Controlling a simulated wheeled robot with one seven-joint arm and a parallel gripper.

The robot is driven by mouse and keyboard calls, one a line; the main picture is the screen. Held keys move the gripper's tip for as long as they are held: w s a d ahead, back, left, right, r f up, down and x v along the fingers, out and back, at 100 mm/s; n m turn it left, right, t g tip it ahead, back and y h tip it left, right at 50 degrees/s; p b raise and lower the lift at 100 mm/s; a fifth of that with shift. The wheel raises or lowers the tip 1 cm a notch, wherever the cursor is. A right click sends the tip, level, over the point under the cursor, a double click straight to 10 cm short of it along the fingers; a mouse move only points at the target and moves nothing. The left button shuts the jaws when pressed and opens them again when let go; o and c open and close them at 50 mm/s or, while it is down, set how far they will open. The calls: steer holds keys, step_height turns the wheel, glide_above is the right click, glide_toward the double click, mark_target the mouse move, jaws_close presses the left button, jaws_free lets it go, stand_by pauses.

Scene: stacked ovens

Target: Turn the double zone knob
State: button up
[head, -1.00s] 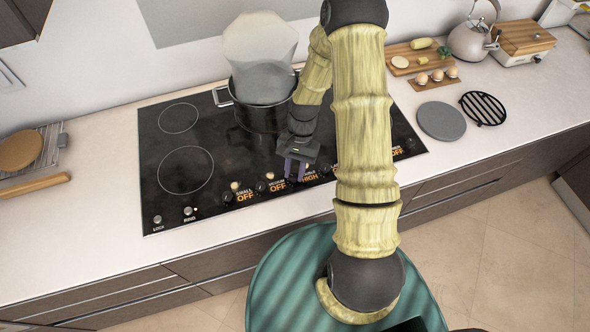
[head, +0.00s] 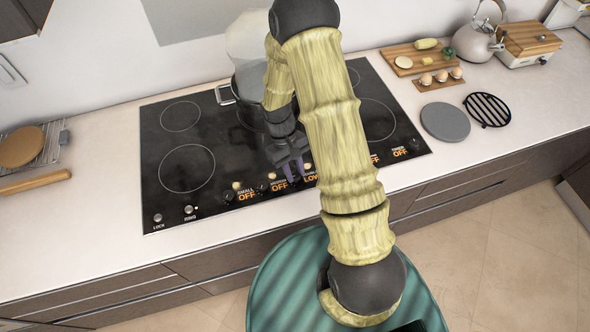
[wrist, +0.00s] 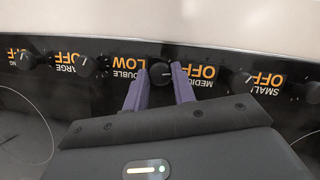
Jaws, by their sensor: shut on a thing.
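The double zone knob (wrist: 161,75) is a small round black knob on the cooktop's front strip. In the wrist view, the orange label beside it reads DOUBLE LOW. My gripper (wrist: 160,84) has its two purple fingers on either side of this knob and is shut on it. In the head view, my gripper (head: 293,176) reaches down to the front edge of the black cooktop (head: 160,150), and the knob is mostly hidden there. The LOW label shows just right of the fingers.
Neighbouring knobs stand close on both sides: the medium one (wrist: 241,79) and the large one (wrist: 86,67), both labelled OFF. A pot (head: 247,97) stands behind my arm, partly hidden. Bare counter (head: 95,200) lies left of the cooktop.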

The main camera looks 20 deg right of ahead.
steer(key=n, duration=0.2)
steer(key=n+t+h+b, duration=0.1)
steer(key=n, duration=0.1)
steer(key=shift+w+a+n+h, duration=0.15)
steer(key=shift+a+n+h, duration=0.05)
steer(key=shift+n+h, duration=0.1)
steer(key=n, duration=0.1)
steer(key=n+t+b, duration=0.1)
steer(key=n, duration=0.1)
steer(key=n+h, duration=0.1)
steer(key=n, duration=0.1)
steer(key=shift+s+t, duration=0.25)
steer(key=shift+t, duration=0.15)
steer(key=shift+n, duration=0.3)
steer(key=o, duration=1)
steer(key=shift+s, duration=0.1)
steer(key=b+v, duration=0.1)
steer(key=v, duration=1.6)
steer(key=shift+a+r+b, duration=0.2)
steer(key=shift+a+b, duration=0.05)
steer(key=shift+b, duration=0.1)
